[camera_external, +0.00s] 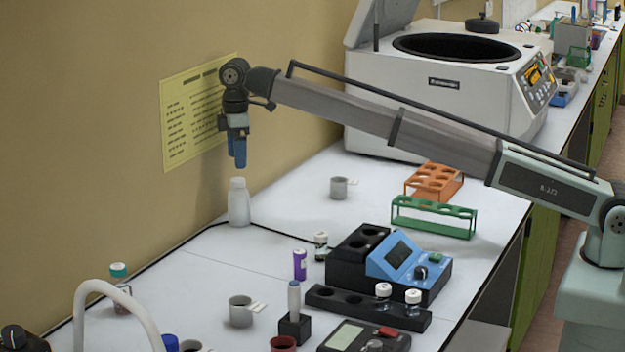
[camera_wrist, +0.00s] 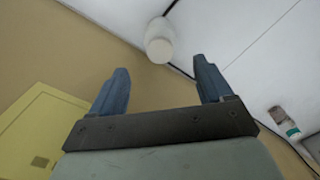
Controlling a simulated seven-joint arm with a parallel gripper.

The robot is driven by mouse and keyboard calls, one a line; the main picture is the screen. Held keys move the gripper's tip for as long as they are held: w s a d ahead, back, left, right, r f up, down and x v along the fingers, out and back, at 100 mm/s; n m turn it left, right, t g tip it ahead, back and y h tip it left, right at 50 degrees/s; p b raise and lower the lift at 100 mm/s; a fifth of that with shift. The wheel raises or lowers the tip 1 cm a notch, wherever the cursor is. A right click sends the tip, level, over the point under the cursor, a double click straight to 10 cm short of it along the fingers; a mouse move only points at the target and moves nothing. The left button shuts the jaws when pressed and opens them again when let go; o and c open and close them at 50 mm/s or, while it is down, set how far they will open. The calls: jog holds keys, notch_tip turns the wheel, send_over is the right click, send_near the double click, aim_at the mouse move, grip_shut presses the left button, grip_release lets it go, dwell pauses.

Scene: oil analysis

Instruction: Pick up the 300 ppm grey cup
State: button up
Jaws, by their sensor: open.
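Two grey cups with small white tags stand on the bench in the external view. One grey cup (camera_external: 339,188) is at the back, in front of the centrifuge. The other grey cup (camera_external: 241,312) is nearer the camera. The tags are too small to read, so I cannot tell which is 300 ppm. My gripper (camera_external: 237,160) is open and empty, pointing down above a white bottle (camera_external: 238,208), away from both cups. In the wrist view my gripper (camera_wrist: 161,68) shows two blue fingers apart, with the white bottle (camera_wrist: 160,45) beyond them.
A yellow wall sheet (camera_external: 192,115) is close behind my gripper. An orange rack (camera_external: 434,181) and a green rack (camera_external: 433,217) stand right of the back cup. A blue instrument (camera_external: 405,262), a purple-labelled vial (camera_external: 300,265) and a black pen stand (camera_external: 295,329) are around the nearer cup.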

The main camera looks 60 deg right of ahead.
jog(key=s+d+m, duration=0.1)
jog(key=s+d, duration=0.4)
jog(key=d, duration=0.4)
jog(key=s+d+f, duration=0.1)
jog(key=s+d, duration=0.4)
jog(key=d, duration=0.4)
jog(key=s+d+m, duration=0.1)
jog(key=s+d, duration=0.4)
jog(key=d, duration=0.4)
send_over(339, 181)
jog(key=s+a, duration=0.1)
notch_tip(339, 181, down, 9)
jog(key=shift+a+r, duration=0.1)
jog(key=shift+a+f, duration=0.15)
jog(key=shift+f, duration=1.2)
jog(key=shift+a+f, duration=0.1)
jog(key=shift+f, duration=1.2)
jog(key=c, duration=1)
